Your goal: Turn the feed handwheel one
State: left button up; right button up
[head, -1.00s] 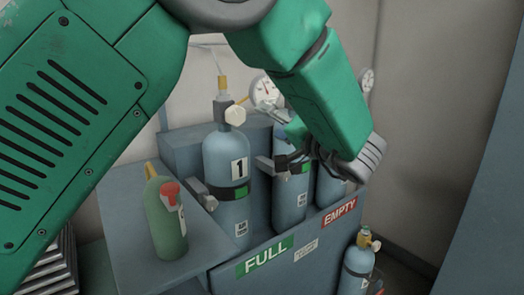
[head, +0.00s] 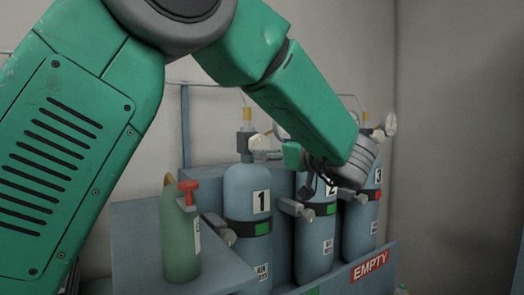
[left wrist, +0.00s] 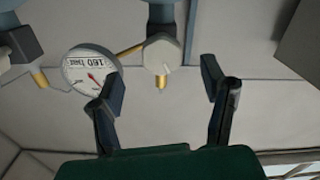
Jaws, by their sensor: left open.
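Cylinder 1 (head: 246,190) stands upright in the rack, blue with a white number label. Its cream handwheel (head: 259,142) sits near the top. In the left wrist view, which is upside down, a cream handwheel (left wrist: 162,52) with a brass stub lies beyond the fingers. A pressure gauge (left wrist: 91,68) marked 160 bar is beside it on a brass tube. My left gripper (left wrist: 163,76) is open and empty, its fingers apart on either side of the handwheel's line. In the head view my left gripper (head: 288,158) is partly hidden by its wrist, near cylinder 2 (head: 314,235). My right gripper is not in view.
A green bottle (head: 180,240) with a red top stands on the shelf at left. A red EMPTY sign (head: 370,265) is on the rack's front. Wall lies close behind.

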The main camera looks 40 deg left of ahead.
aim_at(262, 146)
pick_arm(q)
jog(key=x, duration=0.6)
jog(key=shift+a+f, duration=0.15)
jog(key=shift+a, duration=0.2)
jog(key=shift+d, duration=0.1)
jog(key=c, duration=1.2)
